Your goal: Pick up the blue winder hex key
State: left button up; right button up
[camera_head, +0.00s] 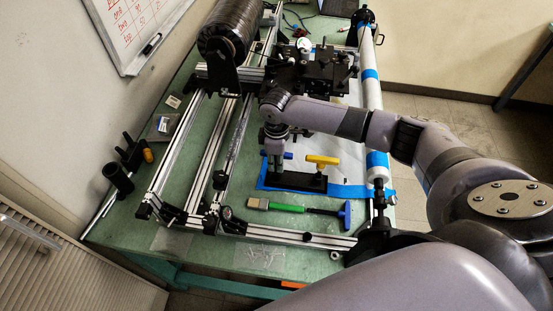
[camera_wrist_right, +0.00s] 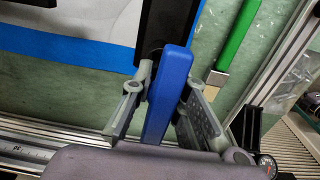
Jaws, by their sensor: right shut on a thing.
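The blue winder hex key (camera_head: 288,155) has a blue handle at the left end of a black holder block (camera_head: 295,181) in the head view. My right gripper (camera_head: 277,154) comes down over this handle and hides part of it. In the right wrist view the long blue handle (camera_wrist_right: 172,85) lies between the two grey fingers of my right gripper (camera_wrist_right: 166,82), and they are shut on it. Its shaft is hidden. The handle still appears to be at the holder; I cannot tell whether it is lifted. My left gripper is not in view.
A yellow-handled key (camera_head: 322,160) stands in the same holder. In front lie a green-handled brush (camera_head: 288,208) and another blue T-handle (camera_head: 345,213). Aluminium rails (camera_head: 285,236) frame the work area, and a white tube (camera_head: 368,90) runs along the right.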

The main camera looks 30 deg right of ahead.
jog(key=shift+r, duration=0.15)
grip_shut()
jog(key=shift+r, duration=0.3)
notch_tip(320, 180, up, 19)
jog(key=b, duration=0.3)
jog(key=shift+r, duration=0.1)
jog(key=shift+o, duration=1.5)
grip_release()
grip_shut()
